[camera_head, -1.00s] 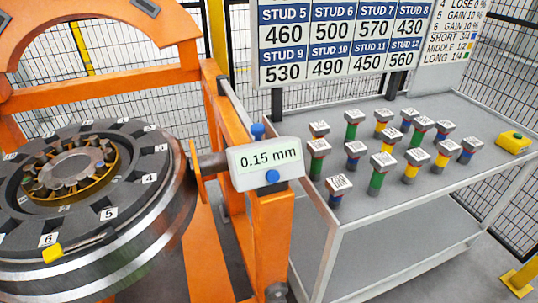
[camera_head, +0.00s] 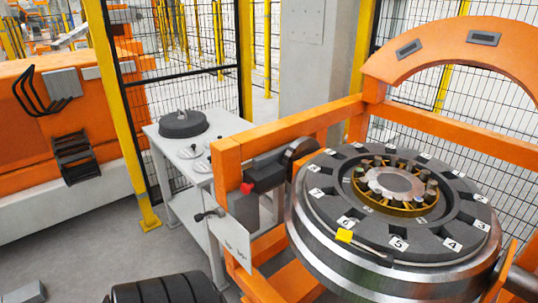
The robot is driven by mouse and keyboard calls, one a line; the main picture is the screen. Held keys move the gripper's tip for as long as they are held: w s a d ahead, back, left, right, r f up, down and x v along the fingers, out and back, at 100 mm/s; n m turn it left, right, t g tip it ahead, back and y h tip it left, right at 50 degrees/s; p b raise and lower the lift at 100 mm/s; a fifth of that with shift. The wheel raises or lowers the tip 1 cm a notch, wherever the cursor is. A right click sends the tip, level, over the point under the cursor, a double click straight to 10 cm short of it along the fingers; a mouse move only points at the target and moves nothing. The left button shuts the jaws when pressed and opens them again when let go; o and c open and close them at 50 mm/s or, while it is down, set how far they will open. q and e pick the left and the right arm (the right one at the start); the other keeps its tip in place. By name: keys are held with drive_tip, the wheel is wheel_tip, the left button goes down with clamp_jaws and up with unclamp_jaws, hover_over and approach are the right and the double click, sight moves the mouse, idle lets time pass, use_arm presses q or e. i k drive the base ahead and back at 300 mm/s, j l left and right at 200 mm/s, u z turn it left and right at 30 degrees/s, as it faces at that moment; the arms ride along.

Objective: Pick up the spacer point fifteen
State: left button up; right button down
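Several small pale round pieces (camera_head: 194,152) lie on a light grey side table (camera_head: 157,134) left of the wheelset. They may be spacers, but I cannot read any marking on them, so I cannot tell which is point fifteen. A larger dark disc (camera_head: 184,123) with a small upright knob sits behind them on the same table. Neither of my grippers is in view.
A mesh fence with a yellow post (camera_head: 118,110) stands behind the table. Dark ribbed cylinders (camera_head: 165,290) are at the bottom. Grey floor is open at left.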

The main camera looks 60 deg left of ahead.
sight(193, 152)
drive_tip(key=j+u, duration=0.25)
drive_tip(key=u, duration=0.25)
drive_tip(key=j+u, duration=0.2)
drive_tip(key=u, duration=0.25)
drive_tip(key=i+j+u, duration=0.1)
drive_tip(key=j+u, duration=0.15)
drive_tip(key=u, duration=0.25)
drive_tip(key=i+j+u, duration=0.15)
drive_tip(key=j, duration=0.35)
drive_tip(key=i+j+u, duration=0.1)
drive_tip(key=i+j, duration=0.3)
drive_tip(key=i+j+u, duration=0.15)
drive_tip(key=i+j, duration=0.2)
drive_tip(key=j, duration=0.15)
